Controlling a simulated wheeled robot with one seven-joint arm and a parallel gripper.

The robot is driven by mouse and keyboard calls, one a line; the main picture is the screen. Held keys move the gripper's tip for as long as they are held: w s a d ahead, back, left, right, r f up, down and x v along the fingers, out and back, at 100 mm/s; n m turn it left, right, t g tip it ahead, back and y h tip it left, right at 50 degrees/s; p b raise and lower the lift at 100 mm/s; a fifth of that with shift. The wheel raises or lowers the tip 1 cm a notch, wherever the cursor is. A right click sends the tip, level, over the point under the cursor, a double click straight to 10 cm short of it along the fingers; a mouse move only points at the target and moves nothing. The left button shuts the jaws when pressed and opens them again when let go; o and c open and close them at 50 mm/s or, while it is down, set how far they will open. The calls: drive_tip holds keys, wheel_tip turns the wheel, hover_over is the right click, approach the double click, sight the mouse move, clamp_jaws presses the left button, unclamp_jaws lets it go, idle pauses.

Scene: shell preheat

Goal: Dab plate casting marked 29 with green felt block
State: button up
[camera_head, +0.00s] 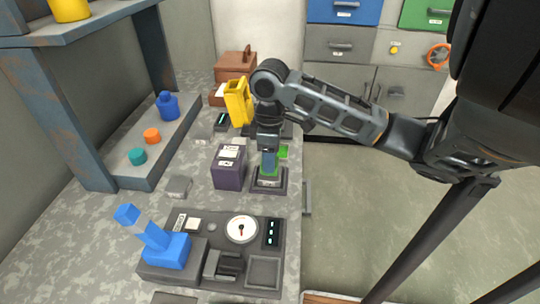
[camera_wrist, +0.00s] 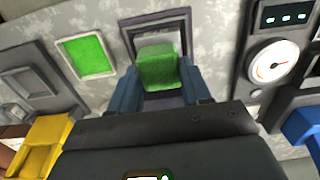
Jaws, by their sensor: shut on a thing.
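My gripper (camera_head: 268,165) points down, its blue fingers shut on the green felt block (camera_wrist: 158,66). In the wrist view the block sits between the fingertips (camera_wrist: 160,82), over a dark purple square holder (camera_wrist: 128,28) with a grey inside. The holder also shows under my gripper in the head view (camera_head: 284,187), with a small label on its front. I cannot tell whether the block touches what lies inside. A dark purple box (camera_head: 229,168) with white labels stands just left of the holder. I cannot read the number 29 anywhere.
A bright green pad in a pale frame (camera_wrist: 86,55) lies beside the holder. A yellow object (camera_head: 238,101) stands near my arm. A panel with a round gauge (camera_head: 241,229) and a blue lever (camera_head: 165,247) is in front. A shelf (camera_head: 150,140) with colored knobs stands left.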

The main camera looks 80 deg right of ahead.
drive_tip(key=shift+f+b, duration=0.45)
drive_tip(key=shift+f, duration=0.1)
idle(1.4)
drive_tip(key=shift+r+p, duration=2.6)
drive_tip(key=shift+r, duration=1)
